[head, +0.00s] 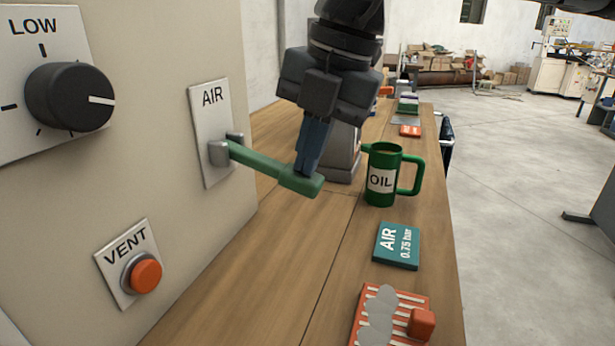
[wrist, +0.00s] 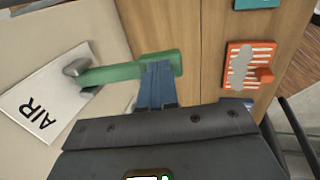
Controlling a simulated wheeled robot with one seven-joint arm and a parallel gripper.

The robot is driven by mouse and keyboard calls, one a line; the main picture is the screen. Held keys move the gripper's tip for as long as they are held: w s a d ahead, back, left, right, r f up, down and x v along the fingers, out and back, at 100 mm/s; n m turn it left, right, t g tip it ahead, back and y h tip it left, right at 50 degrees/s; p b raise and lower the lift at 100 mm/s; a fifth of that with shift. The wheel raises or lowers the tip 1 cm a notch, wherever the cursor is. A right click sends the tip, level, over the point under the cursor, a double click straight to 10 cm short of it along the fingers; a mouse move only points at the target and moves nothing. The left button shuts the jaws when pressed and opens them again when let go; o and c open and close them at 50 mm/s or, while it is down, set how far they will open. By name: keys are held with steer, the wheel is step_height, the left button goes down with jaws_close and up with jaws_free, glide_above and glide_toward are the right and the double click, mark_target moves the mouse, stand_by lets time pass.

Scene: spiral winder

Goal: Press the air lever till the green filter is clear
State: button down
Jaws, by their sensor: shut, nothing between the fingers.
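The green air lever (head: 258,163) sticks out from the plate marked AIR (head: 211,130) on the beige panel, sloping slightly down to its wide end. My gripper (head: 306,172) is shut and empty. Its blue fingertips are at the top of the lever's wide end and look to touch it. In the wrist view the fingertips (wrist: 161,67) overlap the end of the lever (wrist: 112,74). I see no filter that is clearly green. A striped orange filter-like block (head: 414,300) with grey patches and an orange tab lies on the table; it also shows in the wrist view (wrist: 264,56).
A dial marked LOW (head: 68,97) and an orange VENT button (head: 146,276) are on the panel. The wooden table (head: 300,235) below the lever is bare.

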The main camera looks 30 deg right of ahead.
steer(key=shift+f+t+y+b, duration=0.55)
steer(key=shift+f+b, duration=0.4)
steer(key=shift+b, duration=1.65)
steer(key=shift+s+a+f, duration=0.1)
steer(key=shift+s, duration=0.05)
stand_by(2.3)
